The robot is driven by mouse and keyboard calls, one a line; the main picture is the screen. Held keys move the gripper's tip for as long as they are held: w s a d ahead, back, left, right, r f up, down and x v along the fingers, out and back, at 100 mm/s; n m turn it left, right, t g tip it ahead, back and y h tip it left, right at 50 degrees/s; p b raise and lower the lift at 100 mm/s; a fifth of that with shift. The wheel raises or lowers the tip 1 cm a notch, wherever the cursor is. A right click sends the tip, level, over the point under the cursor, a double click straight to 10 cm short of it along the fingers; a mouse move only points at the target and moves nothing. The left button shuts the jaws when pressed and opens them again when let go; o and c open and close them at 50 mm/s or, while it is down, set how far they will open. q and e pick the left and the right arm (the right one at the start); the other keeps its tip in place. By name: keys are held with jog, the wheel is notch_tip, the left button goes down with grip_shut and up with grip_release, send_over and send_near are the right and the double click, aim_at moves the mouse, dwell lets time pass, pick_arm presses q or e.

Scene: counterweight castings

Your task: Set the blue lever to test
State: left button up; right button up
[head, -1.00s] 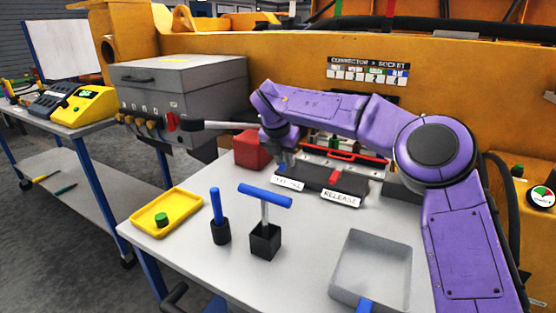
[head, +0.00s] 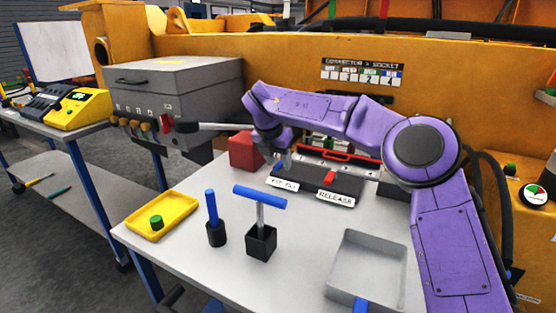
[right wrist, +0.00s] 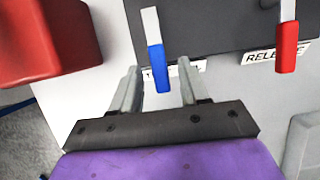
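The blue lever (right wrist: 157,62) shows in the right wrist view, with a pale shaft and a blue grip, on the dark panel (right wrist: 215,22). Its grip points toward my wrist and lies across a white label that it and a finger partly cover. My right gripper (right wrist: 158,72) is open, with one finger on each side of the blue grip and gaps on both sides. In the head view my right gripper (head: 284,160) is over the left part of the panel (head: 348,184), and I cannot make out the blue lever there. My left gripper is not in view.
A red lever (head: 327,178) with a RELEASE label (head: 335,197) is right of the gripper. A red block (head: 245,150) stands at left. A T-handled tool (head: 260,197), blue-handled tool (head: 211,208), yellow tray (head: 176,222) and grey tray (head: 366,262) occupy the nearer table.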

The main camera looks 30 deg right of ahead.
jog(key=v, duration=1)
jog(key=shift+s+r+p, duration=0.15)
jog(key=shift+r+p, duration=0.05)
jog(key=shift+p, duration=0.25)
jog(key=shift+a, duration=0.1)
